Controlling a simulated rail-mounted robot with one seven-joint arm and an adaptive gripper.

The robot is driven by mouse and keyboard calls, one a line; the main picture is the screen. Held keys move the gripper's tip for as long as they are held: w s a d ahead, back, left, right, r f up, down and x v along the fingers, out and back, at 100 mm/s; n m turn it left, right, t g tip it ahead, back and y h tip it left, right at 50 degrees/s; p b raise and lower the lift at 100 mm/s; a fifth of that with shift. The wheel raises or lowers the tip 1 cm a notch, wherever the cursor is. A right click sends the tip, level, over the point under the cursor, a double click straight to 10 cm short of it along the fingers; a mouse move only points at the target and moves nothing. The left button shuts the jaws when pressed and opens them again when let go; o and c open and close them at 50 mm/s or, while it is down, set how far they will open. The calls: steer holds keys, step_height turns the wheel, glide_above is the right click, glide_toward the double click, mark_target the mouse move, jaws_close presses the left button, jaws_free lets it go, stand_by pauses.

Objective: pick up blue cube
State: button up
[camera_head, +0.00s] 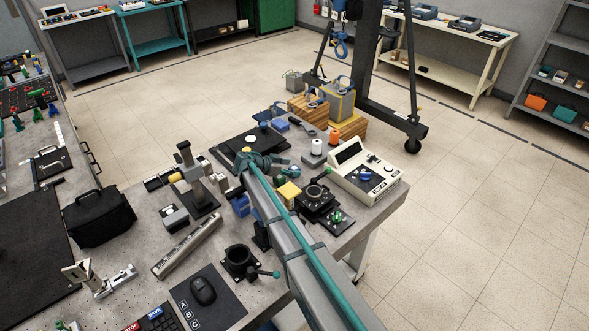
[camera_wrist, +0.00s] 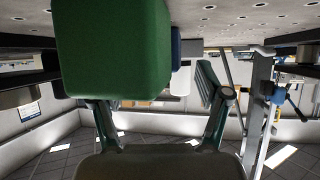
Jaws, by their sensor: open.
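A blue block (camera_head: 241,205) stands on the grey workbench, left of my arm and partly hidden by it. I cannot tell for certain that it is the blue cube. My gripper (camera_head: 272,162) is near the bench middle, with its fingers partly hidden in the head view. In the wrist view, which is upside down, my gripper (camera_wrist: 160,85) is open with nothing clearly between the fingers. A large green block (camera_wrist: 112,48) is close to the camera and covers the left finger's tip. A blue patch (camera_wrist: 176,45) shows behind the green block.
A yellow cube (camera_head: 289,193) and a black round fixture (camera_head: 315,195) lie right of my arm. A white console (camera_head: 365,172) is at the bench's right end. A small blue box (camera_head: 281,125) lies farther back. A metal stand (camera_head: 196,180) rises to the left.

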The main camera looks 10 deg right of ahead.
steer(key=c, duration=1.3)
steer(key=shift+r, duration=0.1)
steer(key=shift+c, duration=0.2)
